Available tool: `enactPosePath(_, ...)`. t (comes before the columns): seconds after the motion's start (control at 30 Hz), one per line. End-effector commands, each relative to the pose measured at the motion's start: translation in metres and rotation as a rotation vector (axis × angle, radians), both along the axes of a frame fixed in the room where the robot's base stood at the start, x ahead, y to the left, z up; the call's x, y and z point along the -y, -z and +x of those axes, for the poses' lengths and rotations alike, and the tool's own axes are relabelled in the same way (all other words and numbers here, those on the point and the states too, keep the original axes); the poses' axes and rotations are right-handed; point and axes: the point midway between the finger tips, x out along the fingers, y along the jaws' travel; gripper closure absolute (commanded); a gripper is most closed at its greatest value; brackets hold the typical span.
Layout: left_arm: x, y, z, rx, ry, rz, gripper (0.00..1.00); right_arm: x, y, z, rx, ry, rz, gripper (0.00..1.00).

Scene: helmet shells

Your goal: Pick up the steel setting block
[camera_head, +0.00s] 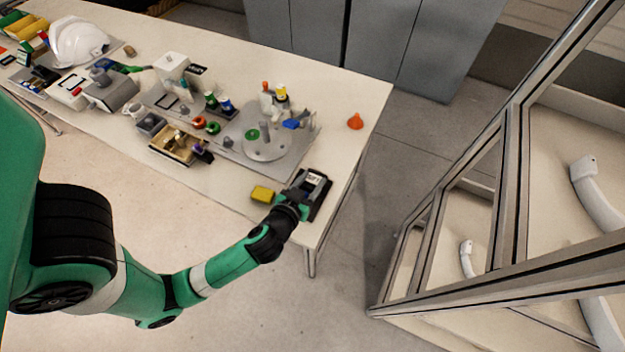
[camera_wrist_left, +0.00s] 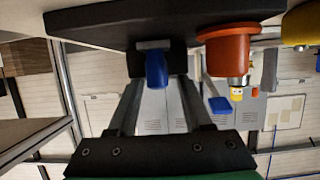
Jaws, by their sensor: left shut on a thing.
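My left gripper (camera_head: 304,194) is over the near right corner of the table, at a dark, flat holder (camera_head: 323,200). In the left wrist view, which looks upside down, the two fingers of the gripper (camera_wrist_left: 157,60) come together at the dark slab. They are shut on a small grey piece (camera_wrist_left: 153,45), which seems to be the steel setting block. Most of it is hidden by the fingertips. I cannot tell whether it is clear of the holder. My right gripper is not in view.
An orange funnel (camera_head: 355,121) stands near the right table edge. A grey board with a round plate (camera_head: 265,150) and small parts lies behind. A metal-framed structure (camera_head: 510,200) stands to the right.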

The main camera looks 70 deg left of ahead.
Motion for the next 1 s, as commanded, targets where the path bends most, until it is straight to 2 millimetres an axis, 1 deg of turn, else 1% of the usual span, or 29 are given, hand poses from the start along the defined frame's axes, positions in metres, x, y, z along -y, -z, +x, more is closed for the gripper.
enactPosePath(0.03,0.000,-0.016,0.001,0.013,0.000,0.007,1.00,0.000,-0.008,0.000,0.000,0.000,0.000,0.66)
enactPosePath(0.17,0.000,-0.048,0.002,0.017,0.001,0.009,1.00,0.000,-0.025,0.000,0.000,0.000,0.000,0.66)
enactPosePath(0.23,0.000,-0.068,0.002,0.015,0.002,0.009,1.00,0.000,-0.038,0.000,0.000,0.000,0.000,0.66)
enactPosePath(0.3,0.000,-0.083,0.001,0.013,0.002,0.008,1.00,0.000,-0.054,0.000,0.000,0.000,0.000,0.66)
enactPosePath(0.33,0.000,-0.088,0.001,0.012,0.002,0.008,1.00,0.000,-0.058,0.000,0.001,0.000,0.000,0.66)
enactPosePath(0.47,0.000,-0.100,0.001,0.010,0.002,0.008,1.00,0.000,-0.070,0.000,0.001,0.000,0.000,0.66)
enactPosePath(0.67,0.000,-0.102,0.001,0.010,0.002,0.007,1.00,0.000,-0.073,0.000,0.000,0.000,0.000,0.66)
enactPosePath(0.77,0.003,-0.113,0.003,0.009,0.016,0.006,1.00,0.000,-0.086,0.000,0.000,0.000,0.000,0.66)
enactPosePath(0.87,0.011,-0.135,0.006,0.009,0.050,0.007,1.00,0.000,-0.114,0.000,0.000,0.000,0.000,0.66)
enactPosePath(0.97,0.023,-0.166,0.011,0.008,0.104,0.007,1.00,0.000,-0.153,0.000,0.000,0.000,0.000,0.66)
enactPosePath(1.0,0.029,-0.179,0.012,0.007,0.129,0.007,1.00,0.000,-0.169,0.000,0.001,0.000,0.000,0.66)
